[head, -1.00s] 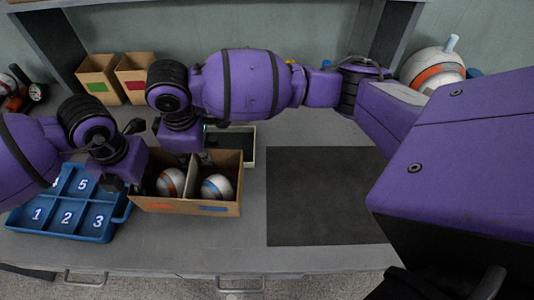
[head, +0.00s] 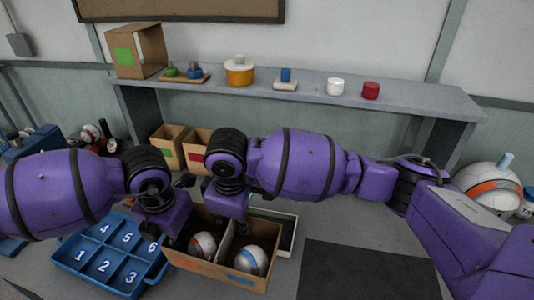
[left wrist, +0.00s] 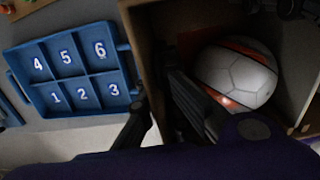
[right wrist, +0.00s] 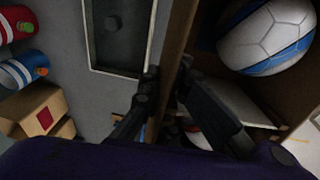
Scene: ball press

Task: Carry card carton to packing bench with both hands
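The card carton (head: 217,270) is an open brown box with red and blue marks on its front and a divider inside. It holds an orange-striped ball (head: 203,245) and a blue-striped ball (head: 249,260), and rests on the grey worktop. My left gripper (left wrist: 158,85) is shut on its left wall, one finger inside and one outside, beside the orange-striped ball. My right gripper (right wrist: 168,75) is shut on its back wall in the same way, near the blue-striped ball. In the head view my wrists hide part of the rim. I cannot tell which surface is the packing bench.
A blue numbered tray (head: 105,262) stands close to the carton's left. A shallow pale-rimmed tray (head: 286,232) lies behind it. A clear dark mat (head: 365,270) is to the right. Two small cartons (head: 168,142) stand behind, under a raised shelf (head: 410,97) with several small items.

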